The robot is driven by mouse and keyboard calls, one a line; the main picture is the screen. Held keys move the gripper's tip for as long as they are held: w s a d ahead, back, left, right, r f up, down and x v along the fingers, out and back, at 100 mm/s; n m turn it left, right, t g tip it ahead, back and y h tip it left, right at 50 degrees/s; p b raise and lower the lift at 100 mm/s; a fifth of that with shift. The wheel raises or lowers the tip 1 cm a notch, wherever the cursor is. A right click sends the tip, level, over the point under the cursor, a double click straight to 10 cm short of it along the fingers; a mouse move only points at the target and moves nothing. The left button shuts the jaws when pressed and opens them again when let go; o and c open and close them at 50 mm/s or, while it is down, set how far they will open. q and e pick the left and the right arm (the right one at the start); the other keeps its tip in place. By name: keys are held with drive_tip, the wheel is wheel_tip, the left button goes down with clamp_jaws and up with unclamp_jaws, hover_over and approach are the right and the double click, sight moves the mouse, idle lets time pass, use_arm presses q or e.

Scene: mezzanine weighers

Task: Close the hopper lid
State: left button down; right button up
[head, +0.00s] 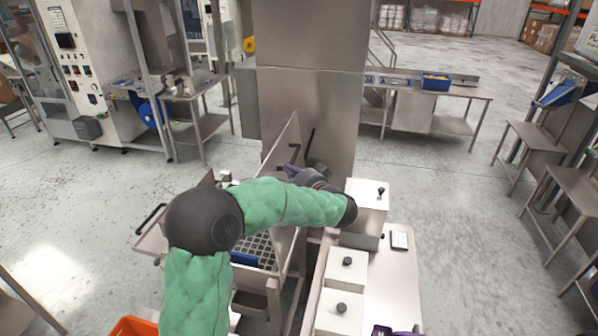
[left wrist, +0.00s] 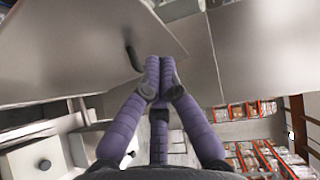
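The hopper lid (head: 283,150) is a flat steel panel that stands raised and tilted above the hopper (head: 262,283), which has a dark grid inside. The lid has a black bar handle (head: 310,142). In the left wrist view the lid (left wrist: 85,45) fills the upper left, with its black handle (left wrist: 133,58) just left of my fingertips. My left gripper (head: 292,171) has purple fingers drawn together with nothing seen between them (left wrist: 158,68). It is beside the lid; I cannot tell whether it touches. Of my right gripper, only a purple and black bit (head: 408,332) shows at the bottom edge.
White boxes with black knobs (head: 347,268) line the bench (head: 395,285) right of the hopper. A steel column (head: 310,100) stands behind the lid. A side flap with a black handle (head: 150,219) sticks out at left. An orange crate (head: 133,327) is at lower left.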

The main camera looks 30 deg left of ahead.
sight(267, 161)
use_arm(q)
drive_tip(key=a, duration=0.2)
drive_tip(key=a+p, duration=0.2)
drive_tip(key=a, duration=0.1)
drive_tip(key=shift+a+f, duration=0.35)
drive_tip(key=shift+f, duration=0.05)
